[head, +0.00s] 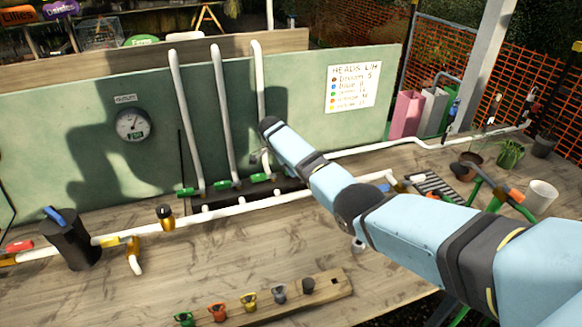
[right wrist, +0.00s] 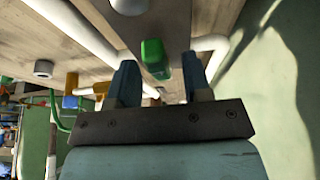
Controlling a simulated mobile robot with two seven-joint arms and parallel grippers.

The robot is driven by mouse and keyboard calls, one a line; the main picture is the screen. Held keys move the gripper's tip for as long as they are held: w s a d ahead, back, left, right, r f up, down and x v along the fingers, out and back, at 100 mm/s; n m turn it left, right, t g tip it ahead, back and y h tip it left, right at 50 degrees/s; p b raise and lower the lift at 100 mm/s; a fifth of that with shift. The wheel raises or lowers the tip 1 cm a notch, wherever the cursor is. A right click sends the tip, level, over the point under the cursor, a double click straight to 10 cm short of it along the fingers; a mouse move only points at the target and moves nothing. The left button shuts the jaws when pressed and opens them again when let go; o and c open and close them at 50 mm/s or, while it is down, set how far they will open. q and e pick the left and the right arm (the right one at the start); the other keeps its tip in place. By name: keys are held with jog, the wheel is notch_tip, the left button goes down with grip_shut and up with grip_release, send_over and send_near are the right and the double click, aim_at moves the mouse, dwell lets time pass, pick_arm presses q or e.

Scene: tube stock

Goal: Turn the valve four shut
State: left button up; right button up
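Three green valve handles show in a row in the head view: a left one (head: 187,192), a middle one (head: 223,184) and a right one (head: 259,177). They sit at the feet of the white upright pipes. No valve number is readable, and my right arm covers the bench right of them. In the right wrist view one green handle (right wrist: 155,59) lies between the two spread fingers of my right gripper (right wrist: 158,65), with a gap visible on each side. In the head view this gripper is largely hidden by my arm. My left gripper is not in view.
A white pipe (head: 240,209) runs along the bench in front of the valves. A black cylinder with a blue handle (head: 70,238) stands left. A wooden rack (head: 330,298) with several coloured fittings lies in front. The green panel (head: 292,110) stands close behind.

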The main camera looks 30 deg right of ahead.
jog(key=shift+a, duration=0.1)
jog(key=shift+a+r, duration=0.1)
jog(key=shift+r, duration=0.15)
jog(key=b+v, duration=0.1)
jog(key=v, duration=1.2)
jog(key=shift+r, duration=0.15)
